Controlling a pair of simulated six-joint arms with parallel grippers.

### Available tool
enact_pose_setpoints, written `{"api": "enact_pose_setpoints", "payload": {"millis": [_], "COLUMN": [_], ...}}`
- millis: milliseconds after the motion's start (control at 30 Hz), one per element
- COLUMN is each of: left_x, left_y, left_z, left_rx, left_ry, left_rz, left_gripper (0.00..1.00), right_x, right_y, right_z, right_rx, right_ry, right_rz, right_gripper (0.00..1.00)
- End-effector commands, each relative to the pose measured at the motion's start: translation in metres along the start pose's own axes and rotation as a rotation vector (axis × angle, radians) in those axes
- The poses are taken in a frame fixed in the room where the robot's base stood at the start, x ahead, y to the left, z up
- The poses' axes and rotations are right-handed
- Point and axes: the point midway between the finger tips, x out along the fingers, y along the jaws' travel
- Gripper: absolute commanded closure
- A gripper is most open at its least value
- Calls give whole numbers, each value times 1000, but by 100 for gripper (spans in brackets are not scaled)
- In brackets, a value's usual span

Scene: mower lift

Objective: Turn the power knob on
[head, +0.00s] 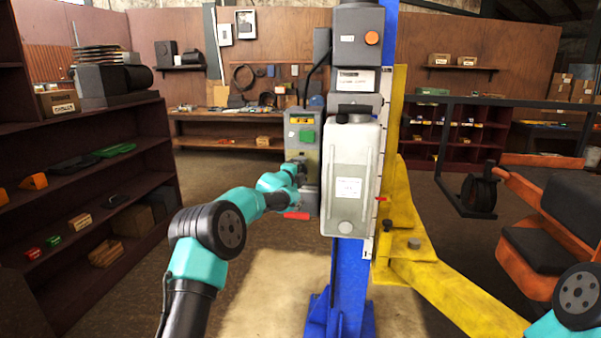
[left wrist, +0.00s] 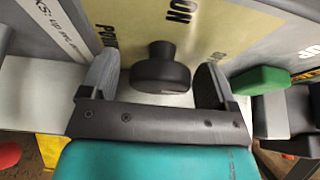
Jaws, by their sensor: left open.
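The power knob (left wrist: 160,72) is a black round knob on a pale yellow label with "ON" and "POWER" printed beside it. In the left wrist view it sits between the two fingers of my left gripper (left wrist: 156,66), which is open with a gap on each side of the knob. In the head view my left gripper (head: 299,172) is at the front of the grey control box (head: 302,152), and the knob is hidden behind it. My right gripper is out of view; only part of that arm shows at the lower right.
A green button (head: 307,136) is on the box; it also shows right of the gripper in the left wrist view (left wrist: 260,80). A red lever (head: 296,215) sticks out lower down. The blue lift column (head: 346,275) with a grey tank (head: 352,180) stands close right of the box.

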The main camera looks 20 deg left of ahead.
Motion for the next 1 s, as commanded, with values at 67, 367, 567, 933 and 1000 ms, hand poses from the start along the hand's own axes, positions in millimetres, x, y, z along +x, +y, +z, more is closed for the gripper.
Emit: {"api": "enact_pose_setpoints", "payload": {"millis": [67,367,567,933,1000], "left_x": [0,0,0,0,0], "left_y": [0,0,0,0,0], "left_z": [0,0,0,0,0], "left_rx": [0,0,0,-15,-31], "left_ry": [0,0,0,0,-1], "left_rz": [0,0,0,-6,-12], "left_gripper": [18,35,55,66,66], "right_x": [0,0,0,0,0], "right_y": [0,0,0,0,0], "right_z": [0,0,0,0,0], "right_rx": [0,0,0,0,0], "right_ry": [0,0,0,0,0], "right_rz": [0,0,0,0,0], "right_gripper": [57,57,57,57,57]}}
